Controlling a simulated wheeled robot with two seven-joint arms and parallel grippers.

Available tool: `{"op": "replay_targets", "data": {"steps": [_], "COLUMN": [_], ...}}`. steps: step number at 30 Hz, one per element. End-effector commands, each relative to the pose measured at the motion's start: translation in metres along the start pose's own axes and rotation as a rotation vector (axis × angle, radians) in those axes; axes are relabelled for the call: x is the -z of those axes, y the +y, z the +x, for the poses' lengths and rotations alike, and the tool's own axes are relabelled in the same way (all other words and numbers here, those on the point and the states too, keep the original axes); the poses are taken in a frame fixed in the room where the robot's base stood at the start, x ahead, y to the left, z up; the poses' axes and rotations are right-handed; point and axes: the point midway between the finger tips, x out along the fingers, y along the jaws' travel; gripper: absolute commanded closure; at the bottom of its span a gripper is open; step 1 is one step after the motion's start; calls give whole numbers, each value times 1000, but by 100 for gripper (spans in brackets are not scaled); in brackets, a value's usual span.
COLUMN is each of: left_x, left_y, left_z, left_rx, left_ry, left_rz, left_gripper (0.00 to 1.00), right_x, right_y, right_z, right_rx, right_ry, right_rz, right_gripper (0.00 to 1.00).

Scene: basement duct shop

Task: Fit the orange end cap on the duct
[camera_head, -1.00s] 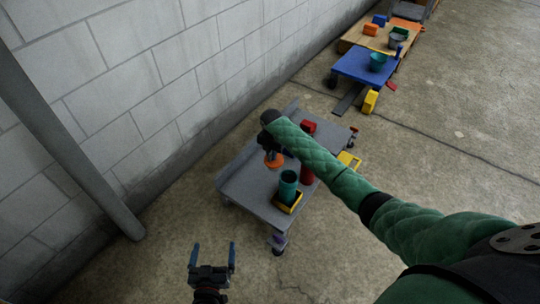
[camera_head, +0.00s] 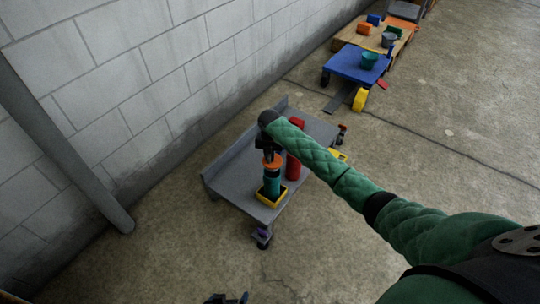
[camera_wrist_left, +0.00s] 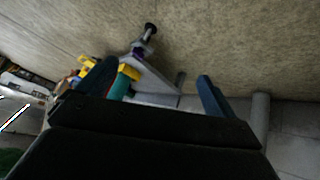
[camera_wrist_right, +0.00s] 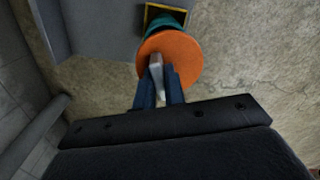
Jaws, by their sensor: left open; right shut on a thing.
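The orange end cap (camera_head: 273,161) is over the top of the teal duct (camera_head: 271,187), which stands upright in a yellow holder (camera_head: 284,196) on the grey cart. My right gripper (camera_head: 269,152) is above the duct. In the right wrist view my right gripper (camera_wrist_right: 159,80) is shut on the cap's grey handle, and the orange disc (camera_wrist_right: 185,55) covers much of the teal duct (camera_wrist_right: 165,24). I cannot tell whether cap and duct touch. My left gripper (camera_head: 230,298) is at the bottom edge, mostly cut off; in its wrist view it is open and empty (camera_wrist_left: 150,80).
The grey cart (camera_head: 232,185) stands by the block wall, with a red cylinder (camera_head: 293,165) close to the duct. A pipe (camera_head: 70,150) runs down the wall at left. A blue cart (camera_head: 358,64) stands further back. Floor (camera_head: 330,240) is clear in front.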

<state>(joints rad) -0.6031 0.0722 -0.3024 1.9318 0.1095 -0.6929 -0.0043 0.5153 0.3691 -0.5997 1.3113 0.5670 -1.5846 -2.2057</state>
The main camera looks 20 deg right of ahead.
Motion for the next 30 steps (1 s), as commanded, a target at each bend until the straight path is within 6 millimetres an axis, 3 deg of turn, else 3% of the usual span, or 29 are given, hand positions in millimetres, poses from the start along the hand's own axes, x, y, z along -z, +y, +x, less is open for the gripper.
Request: {"op": "replay_targets", "data": {"steps": [20, 22, 30], "left_x": [-44, -50, -60], "left_y": [-13, -15, -18], "left_z": [44, 52, 64], "left_rx": [10, 10, 12], "left_ry": [46, 52, 53], "left_rz": [-2, -3, -4], "left_gripper": [7, 7, 7], "right_x": [0, 0, 0], "right_y": [0, 0, 0], "right_z": [30, 40, 54], "right_rx": [0, 0, 0], "right_ry": [1, 1, 0], "right_rz": [2, 2, 3], "right_gripper": [100, 100, 100]}}
